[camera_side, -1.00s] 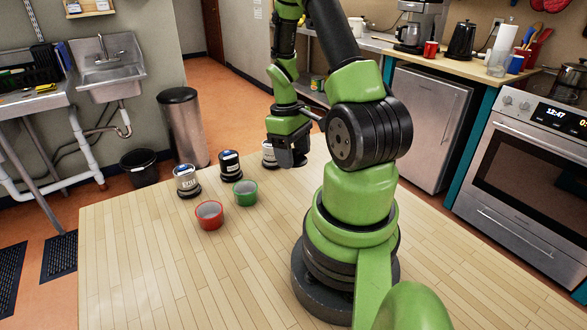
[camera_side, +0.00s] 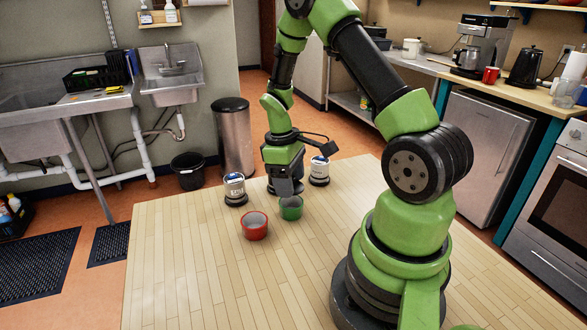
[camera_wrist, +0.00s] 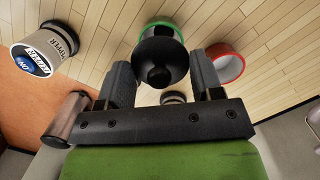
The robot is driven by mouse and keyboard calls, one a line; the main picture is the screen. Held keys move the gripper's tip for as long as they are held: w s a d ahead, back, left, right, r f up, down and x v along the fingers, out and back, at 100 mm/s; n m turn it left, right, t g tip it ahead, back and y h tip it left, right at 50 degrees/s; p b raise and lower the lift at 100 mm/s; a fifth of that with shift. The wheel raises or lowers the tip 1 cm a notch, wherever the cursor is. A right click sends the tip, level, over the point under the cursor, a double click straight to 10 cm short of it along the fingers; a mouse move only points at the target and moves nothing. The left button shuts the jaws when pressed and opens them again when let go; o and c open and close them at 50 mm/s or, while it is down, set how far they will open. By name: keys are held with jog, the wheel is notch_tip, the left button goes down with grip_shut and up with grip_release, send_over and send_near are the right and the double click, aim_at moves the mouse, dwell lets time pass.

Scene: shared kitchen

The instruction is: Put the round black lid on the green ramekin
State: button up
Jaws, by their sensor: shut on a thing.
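The round black lid (camera_wrist: 158,55) with its knob is between my two fingers in the wrist view, and my gripper (camera_wrist: 162,78) is shut on it. Behind the lid, the green rim of the ramekin (camera_wrist: 172,24) shows, partly covered. In the side view the green ramekin (camera_side: 291,209) stands upright on the table, its inside partly in view. My gripper (camera_side: 285,188) is just behind it there, pointing down. I cannot make out the lid in the side view, and the gap between lid and ramekin is unclear.
A red ramekin (camera_side: 254,228) stands left of the green one. A labelled canister (camera_side: 235,188) is to its left rear, and another canister (camera_side: 319,171) is to the right rear. The front of the table (camera_side: 205,275) is clear.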

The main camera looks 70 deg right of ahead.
jog(key=shift+f, duration=1.4)
jog(key=shift+f, duration=0.5)
jog(key=o, duration=0.6)
jog(key=shift+w+r, duration=0.25)
jog(key=shift+r, duration=1.55)
jog(key=shift+w+r, duration=0.3)
jog(key=shift+r, duration=1.5)
jog(key=shift+w+r, duration=0.25)
jog(key=shift+r, duration=1.55)
jog(key=shift+a, duration=0.1)
